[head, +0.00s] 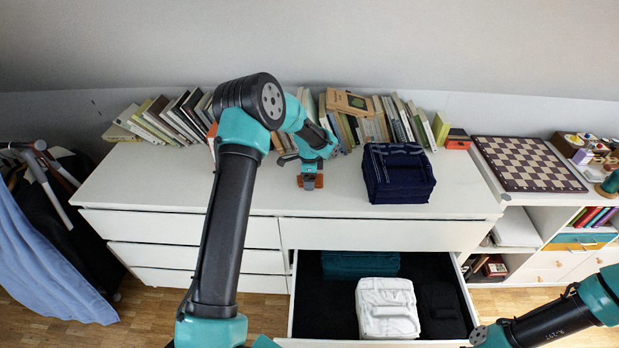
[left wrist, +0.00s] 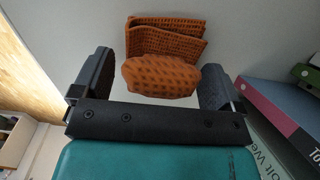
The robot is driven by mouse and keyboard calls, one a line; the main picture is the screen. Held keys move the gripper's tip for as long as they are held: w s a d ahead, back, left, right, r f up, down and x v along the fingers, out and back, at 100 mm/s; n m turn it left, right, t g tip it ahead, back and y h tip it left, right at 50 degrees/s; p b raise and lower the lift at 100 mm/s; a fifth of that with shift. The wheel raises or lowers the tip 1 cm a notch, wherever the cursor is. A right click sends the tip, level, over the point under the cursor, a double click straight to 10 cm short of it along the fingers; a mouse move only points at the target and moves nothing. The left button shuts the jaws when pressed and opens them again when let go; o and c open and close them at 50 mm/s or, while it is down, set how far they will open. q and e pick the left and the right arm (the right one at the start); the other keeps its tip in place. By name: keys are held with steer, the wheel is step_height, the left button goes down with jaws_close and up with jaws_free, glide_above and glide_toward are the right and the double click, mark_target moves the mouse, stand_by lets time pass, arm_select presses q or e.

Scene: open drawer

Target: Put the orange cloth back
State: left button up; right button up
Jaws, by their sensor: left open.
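The orange cloth (left wrist: 165,42) is folded, with a waffle texture, and stands on the white dresser top. In the left wrist view its rounded near end lies between the two fingers of my left gripper (left wrist: 155,82), with gaps on both sides. That gripper is open. In the head view my left gripper (head: 309,172) points down on the dresser top, and only a little of the orange cloth (head: 309,184) shows beneath it. The open drawer (head: 307,313) holds a teal folded cloth (head: 350,264), a white one (head: 387,307) and a black one (head: 440,302).
A dark blue folded cloth (head: 398,174) sits on the dresser top (head: 140,185). A row of books (head: 395,120) stands behind my left gripper. A chessboard (head: 528,163) lies on the shelf unit at right. Bare black floor shows at the drawer's left.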

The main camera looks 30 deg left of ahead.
arm_select(q)
step_height(320, 180, up, 12)
stand_by(0.5)
stand_by(1.6)
